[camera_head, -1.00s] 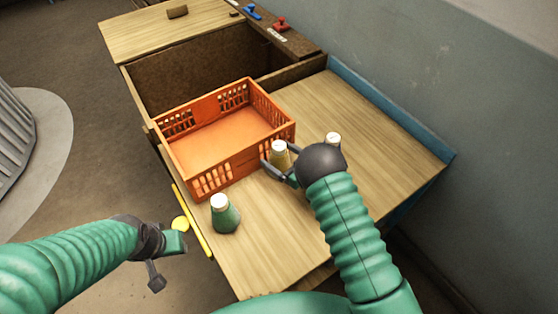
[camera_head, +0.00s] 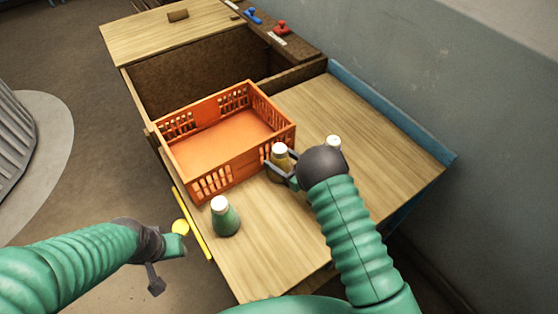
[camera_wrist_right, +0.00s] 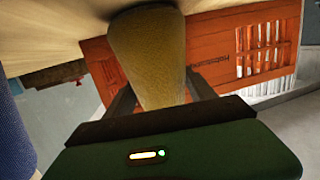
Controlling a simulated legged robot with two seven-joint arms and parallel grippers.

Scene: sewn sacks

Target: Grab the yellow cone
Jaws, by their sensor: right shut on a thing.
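The yellow cone (camera_head: 280,156) with a white top stands at the crate's right front corner. My right gripper (camera_head: 280,170) is shut on it. In the right wrist view the yellow cone (camera_wrist_right: 148,55) sits between my right gripper's two fingers (camera_wrist_right: 160,92). My left gripper (camera_head: 168,262) hangs off the table's left front side, open and empty, away from the cone.
An orange crate (camera_head: 215,180) stands on the wooden table, empty. A green cone (camera_head: 225,217) with a white top stands in front of it. Another white top (camera_head: 333,141) shows behind my right wrist. The table's right part is clear, with a blue edge (camera_head: 390,110).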

